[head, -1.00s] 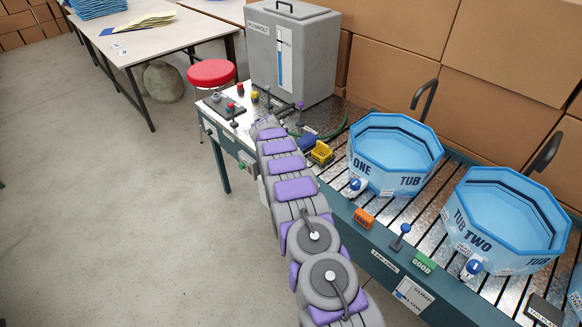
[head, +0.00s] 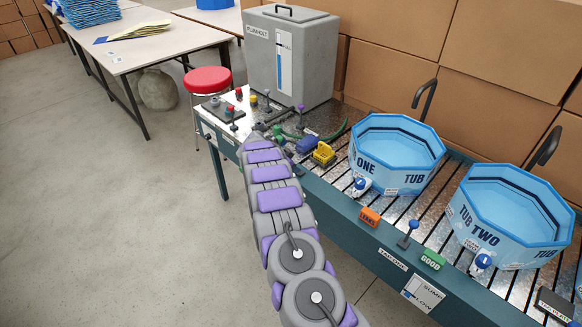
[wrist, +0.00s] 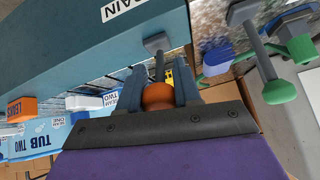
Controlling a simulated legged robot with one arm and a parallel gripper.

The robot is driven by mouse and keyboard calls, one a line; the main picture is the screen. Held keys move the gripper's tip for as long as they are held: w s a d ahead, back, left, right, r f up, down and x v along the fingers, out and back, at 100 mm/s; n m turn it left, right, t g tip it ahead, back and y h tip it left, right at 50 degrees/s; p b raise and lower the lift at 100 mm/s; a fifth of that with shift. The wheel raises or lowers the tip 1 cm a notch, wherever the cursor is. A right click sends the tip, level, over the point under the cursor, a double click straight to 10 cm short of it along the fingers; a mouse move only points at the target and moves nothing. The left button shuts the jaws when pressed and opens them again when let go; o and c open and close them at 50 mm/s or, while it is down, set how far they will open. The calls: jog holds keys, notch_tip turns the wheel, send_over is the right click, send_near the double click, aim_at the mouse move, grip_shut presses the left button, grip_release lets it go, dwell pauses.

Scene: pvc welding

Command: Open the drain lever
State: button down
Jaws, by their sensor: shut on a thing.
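In the wrist view, my gripper (wrist: 158,95) has its two blue-grey fingers on either side of an orange-red ball knob. The knob tops the drain lever (wrist: 160,66), whose thin shaft runs to a grey base on the bench's teal side, beside a label reading DRAIN (wrist: 125,6). The fingers are shut on the knob. In the head view, my arm reaches to the far left part of the bench (head: 350,205). The gripper's fingertips and the drain lever are hidden there by my arm.
Tub one (head: 397,155) and tub two (head: 508,217) stand on the slatted bench top. A grey tank (head: 291,60) stands at the back. A red stool (head: 209,80) and open floor lie to the left.

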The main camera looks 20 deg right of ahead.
jog(key=c, duration=0.8)
grip_release()
jog(key=shift+a+r, duration=0.1)
jog(key=p+v, duration=0.2)
jog(key=v, duration=1.5)
jog(key=shift+w, duration=0.1)
jog(key=shift+r, duration=0.1)
jog(key=s+a+r+n+g+y, duration=0.1)
jog(key=s+a+r+n, duration=0.2)
jog(key=s, duration=0.5)
jog(key=s+a+r+n+g+y, duration=0.1)
jog(key=s+r+n+y, duration=0.1)
jog(key=s+r, duration=0.45)
jog(key=s+a+r+n+y, duration=0.1)
jog(key=s+r+n, duration=0.2)
jog(key=s, duration=0.6)
jog(key=s+a+n+g+y, duration=0.1)
jog(key=s+a+n, duration=0.1)
jog(key=s, duration=0.8)
jog(key=s+a+n+y, duration=0.1)
jog(key=s+a+n, duration=0.2)
jog(key=s, duration=0.8)
jog(key=s+a+n+g+y, duration=0.1)
jog(key=s+a+n, duration=0.1)
jog(key=s, duration=0.9)
jog(key=shift+s+a+r+n+g+y, duration=0.2)
jog(key=shift+s+a+n+g+y, duration=0.1)
jog(key=shift+n, duration=0.3)
